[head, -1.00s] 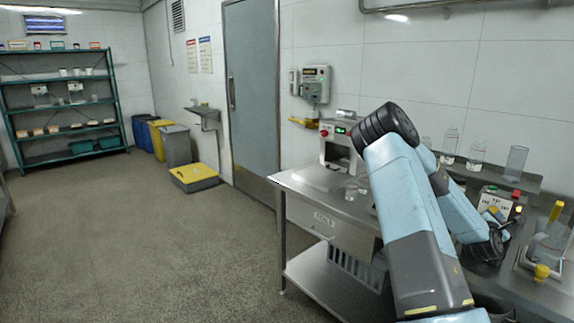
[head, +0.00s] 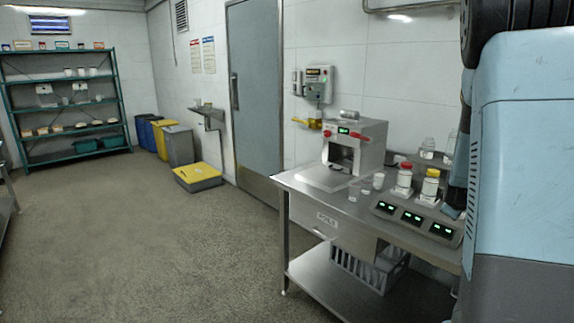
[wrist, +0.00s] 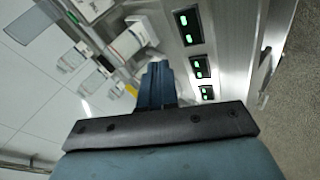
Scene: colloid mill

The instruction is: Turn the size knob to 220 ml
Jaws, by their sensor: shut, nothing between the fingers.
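No size knob or 220 ml mark can be made out in either view. In the head view my arm covers the right side, and whatever stands behind it on the bench is hidden. My gripper (wrist: 158,75) shows in the wrist view with its fingers together, holding nothing. Ahead of it and to the right is a metal unit with three green displays (wrist: 200,67). The same display unit (head: 412,217) stands on the steel bench in the head view.
A steel bench (head: 310,192) carries a sealing machine (head: 355,145), a red-capped bottle (head: 404,180), a yellow-capped bottle (head: 430,187) and small cups (head: 366,187). A crate (head: 370,268) is on its lower shelf. The floor (head: 150,255) to the left is clear.

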